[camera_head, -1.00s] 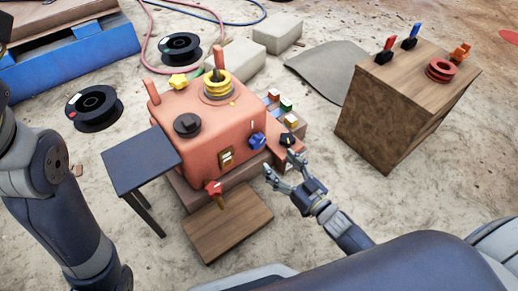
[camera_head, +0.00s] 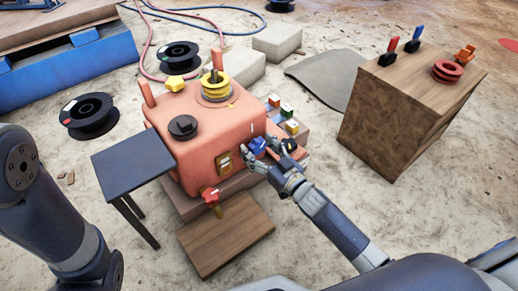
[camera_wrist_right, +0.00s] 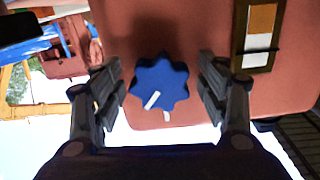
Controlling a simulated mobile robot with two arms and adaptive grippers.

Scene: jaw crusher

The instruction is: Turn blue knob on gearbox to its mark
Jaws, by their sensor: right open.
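The red gearbox (camera_head: 205,130) stands on a low base. Its blue lobed knob (camera_head: 257,147) is on the face toward my right arm. In the right wrist view the blue knob (camera_wrist_right: 163,78) has a white pointer line slanting to the lower left. A short white mark (camera_wrist_right: 167,116) on the housing lies just below the knob, a little right of the pointer's end, so the two are not in line. My right gripper (camera_head: 257,154) is open, with its fingers (camera_wrist_right: 161,84) on either side of the knob; a gap shows on both sides. My left gripper is out of view.
A black knob (camera_head: 183,127), a red star handle (camera_head: 211,197) and a switch plate (camera_head: 223,163) are on the gearbox. A dark side table (camera_head: 130,166) stands left, a wooden board (camera_head: 226,235) in front, a wooden cabinet (camera_head: 390,120) right. Open ground lies between gearbox and cabinet.

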